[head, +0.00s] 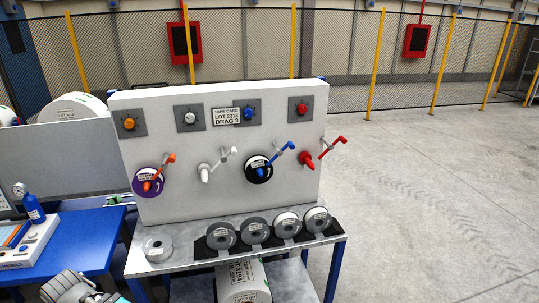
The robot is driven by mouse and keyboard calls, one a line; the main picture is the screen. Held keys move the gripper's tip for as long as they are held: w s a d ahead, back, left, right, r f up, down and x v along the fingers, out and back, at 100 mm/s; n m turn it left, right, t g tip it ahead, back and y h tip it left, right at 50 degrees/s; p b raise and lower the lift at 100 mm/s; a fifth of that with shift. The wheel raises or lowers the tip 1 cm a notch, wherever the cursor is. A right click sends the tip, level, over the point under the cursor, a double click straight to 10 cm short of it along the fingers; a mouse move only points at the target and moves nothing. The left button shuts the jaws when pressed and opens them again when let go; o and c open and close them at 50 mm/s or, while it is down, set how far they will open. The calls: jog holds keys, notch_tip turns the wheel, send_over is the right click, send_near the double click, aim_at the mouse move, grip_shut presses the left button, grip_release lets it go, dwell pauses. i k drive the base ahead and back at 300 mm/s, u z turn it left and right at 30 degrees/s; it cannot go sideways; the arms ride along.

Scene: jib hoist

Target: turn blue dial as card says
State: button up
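The blue dial (248,114) sits on a grey square plate near the top of a white upright panel (215,155). Its scale marks are too small to read. The card (226,117) is fixed just left of the blue dial and reads "TAPE CARD", a lot number that looks like 2358, and "DRAG 3". Part of my arm shows at the bottom left edge, well below and left of the dial. My gripper's fingers are not in view.
Orange (129,124), white (189,118) and red (302,108) dials share the row. Coloured cranks stick out below, including a blue one (284,153). Several tape reels (254,231) stand on the bench ledge. A blue table (85,245) is left; open floor (430,200) lies right.

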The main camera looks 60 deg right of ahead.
aim_at(248, 112)
jog(key=z, duration=2.15)
